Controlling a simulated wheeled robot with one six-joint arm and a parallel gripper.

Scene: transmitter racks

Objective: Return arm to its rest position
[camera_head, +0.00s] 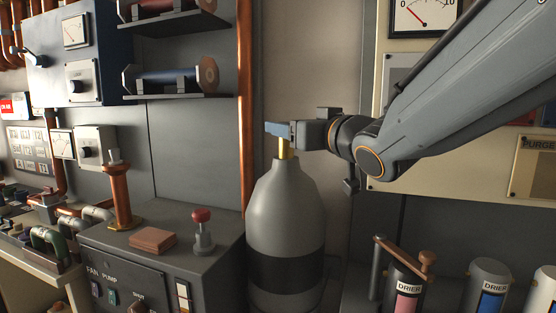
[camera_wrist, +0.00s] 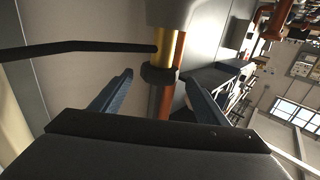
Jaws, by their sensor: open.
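My arm reaches in from the upper right in the head view. My gripper (camera_head: 280,130) is level at the top of a tall grey gas cylinder (camera_head: 285,210) with a dark band, beside its brass neck (camera_head: 284,149). In the wrist view my gripper (camera_wrist: 158,88) has its two blue fingers apart. The brass neck (camera_wrist: 168,42) and a dark collar (camera_wrist: 160,75) show ahead of and between the fingertips. Nothing is held that I can see. I cannot tell whether a finger touches the neck.
A grey console (camera_head: 165,255) with a red-knobbed lever (camera_head: 202,228) stands left of the cylinder. A copper pipe (camera_head: 246,100) runs up the wall behind. Drier canisters (camera_head: 490,285) stand at lower right, and a cream panel (camera_head: 400,70) is behind my arm.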

